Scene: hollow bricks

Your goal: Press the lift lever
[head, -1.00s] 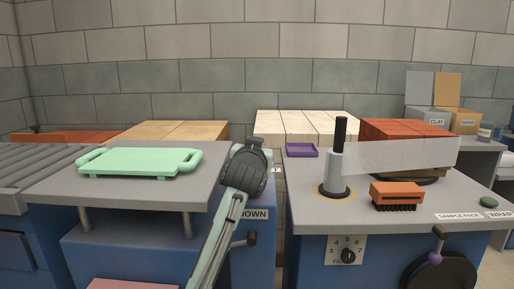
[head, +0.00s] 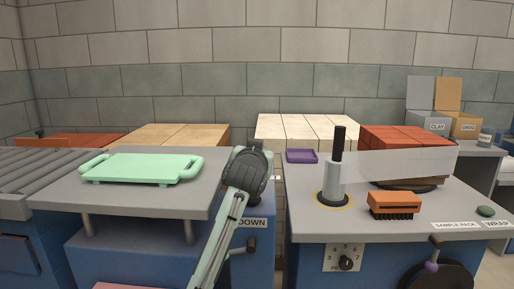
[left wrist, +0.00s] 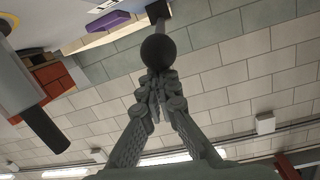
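The lift lever (head: 252,243) shows as a dark handle on the front of the left blue cabinet, by the "DOWN" label (head: 252,223); my left arm partly covers this spot. My left arm rises from the bottom to a dark grey joint (head: 245,170) between the two tables; its fingers cannot be made out there. In the left wrist view, my left gripper (left wrist: 160,74) has its fingertips drawn together, with nothing visible between them. A dark round knob (left wrist: 158,49) on a rod sits right at the tips; I cannot tell if they touch. My right gripper is not in view.
A mint tray (head: 142,168) lies on the left grey table (head: 60,197). A narrow gap separates the tables.

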